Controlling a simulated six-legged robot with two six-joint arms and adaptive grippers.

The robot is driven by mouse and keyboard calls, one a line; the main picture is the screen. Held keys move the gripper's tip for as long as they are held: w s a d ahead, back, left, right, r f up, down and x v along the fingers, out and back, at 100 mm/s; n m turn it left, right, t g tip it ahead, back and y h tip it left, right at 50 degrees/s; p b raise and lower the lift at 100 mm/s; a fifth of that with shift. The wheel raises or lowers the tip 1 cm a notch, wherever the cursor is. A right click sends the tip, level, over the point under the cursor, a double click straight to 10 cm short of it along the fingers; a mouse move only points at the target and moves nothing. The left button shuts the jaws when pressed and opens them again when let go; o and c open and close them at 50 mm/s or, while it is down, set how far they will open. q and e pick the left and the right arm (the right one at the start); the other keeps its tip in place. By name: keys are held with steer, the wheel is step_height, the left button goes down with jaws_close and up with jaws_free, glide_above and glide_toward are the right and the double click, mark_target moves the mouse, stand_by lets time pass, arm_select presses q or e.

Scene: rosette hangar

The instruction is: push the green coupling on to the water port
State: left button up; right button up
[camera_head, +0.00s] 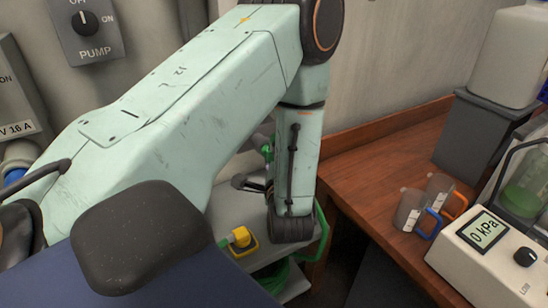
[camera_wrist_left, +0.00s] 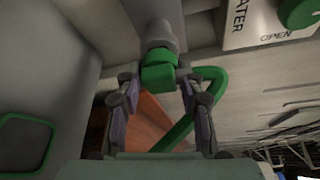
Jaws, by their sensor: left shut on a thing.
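The green coupling (camera_wrist_left: 158,75) is between the fingertips of my left gripper (camera_wrist_left: 158,82), which is shut on it in the left wrist view. A green hose (camera_wrist_left: 190,118) curves down from the coupling's side. The grey cylindrical water port (camera_wrist_left: 160,28) is directly above the coupling in that view. The coupling's upper end meets the port's lower end; I cannot tell how far it is on. In the head view the left gripper (camera_head: 253,182) is mostly hidden behind my left arm, with a bit of green (camera_head: 267,152) beside it. My right gripper is not in view.
A WATER sign (camera_wrist_left: 258,25) with a green knob (camera_wrist_left: 298,12) is beside the port. In the head view, a yellow item (camera_head: 241,238) sits on a grey shelf (camera_head: 222,188). A wooden bench (camera_head: 375,170) at right holds two mugs (camera_head: 408,210) and a kPa gauge (camera_head: 488,232).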

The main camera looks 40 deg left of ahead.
arm_select(q)
steer(key=shift+w+a, duration=0.1)
steer(key=shift+a, duration=0.15)
steer(key=o, duration=1.1)
steer(key=shift+o, duration=0.2)
steer(key=v, duration=0.7)
steer(key=shift+d, duration=0.2)
